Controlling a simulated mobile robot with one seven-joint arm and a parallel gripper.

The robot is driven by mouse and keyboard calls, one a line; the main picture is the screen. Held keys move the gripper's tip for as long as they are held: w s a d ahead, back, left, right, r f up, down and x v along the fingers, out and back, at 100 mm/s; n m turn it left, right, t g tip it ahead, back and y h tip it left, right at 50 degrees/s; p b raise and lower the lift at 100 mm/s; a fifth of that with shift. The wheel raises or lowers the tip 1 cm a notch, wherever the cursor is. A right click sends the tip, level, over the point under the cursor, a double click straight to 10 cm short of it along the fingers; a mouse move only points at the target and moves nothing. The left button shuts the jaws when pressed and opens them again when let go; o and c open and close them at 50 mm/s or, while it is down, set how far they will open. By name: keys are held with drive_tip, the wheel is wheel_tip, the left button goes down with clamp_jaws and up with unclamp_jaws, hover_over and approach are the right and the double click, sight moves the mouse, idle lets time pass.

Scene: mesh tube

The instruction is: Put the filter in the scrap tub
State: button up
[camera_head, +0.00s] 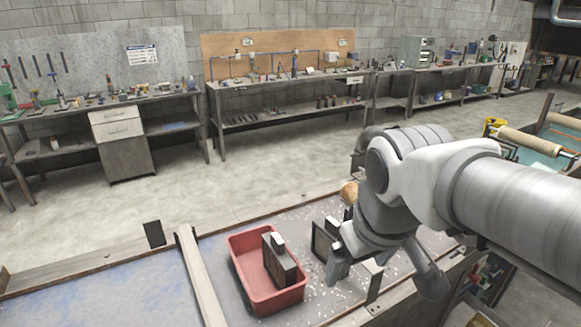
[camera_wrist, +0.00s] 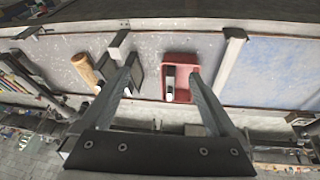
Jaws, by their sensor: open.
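The red tub (camera_head: 243,262) stands on the speckled bench top, left of my gripper in the head view; it also shows in the wrist view (camera_wrist: 189,62). Inside it is an upright dark, flat box with a pale block at its top (camera_head: 283,262), seen edge-on in the wrist view (camera_wrist: 169,80). A second dark, framed panel (camera_head: 322,240) stands outside the tub, between it and my gripper; my finger partly covers it in the wrist view (camera_wrist: 138,76). I cannot tell which is the filter. My gripper (camera_wrist: 160,68) is open, fingers wide apart, with nothing between them.
A low crossbar (camera_head: 199,280) runs left of the tub, with a bluish bare surface beyond it. A tan roll (camera_wrist: 86,70) lies past the panel. A raised rail with posts (camera_head: 372,280) edges the bench's near side. Cluttered workbenches (camera_head: 290,85) stand far behind.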

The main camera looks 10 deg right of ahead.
drive_tip(key=shift+s+f+m+t, duration=0.15)
drive_tip(key=shift+s+m+t, duration=0.55)
drive_tip(key=shift+s+m, duration=1.15)
drive_tip(key=shift+s+n, duration=0.3)
drive_tip(key=shift+n, duration=0.05)
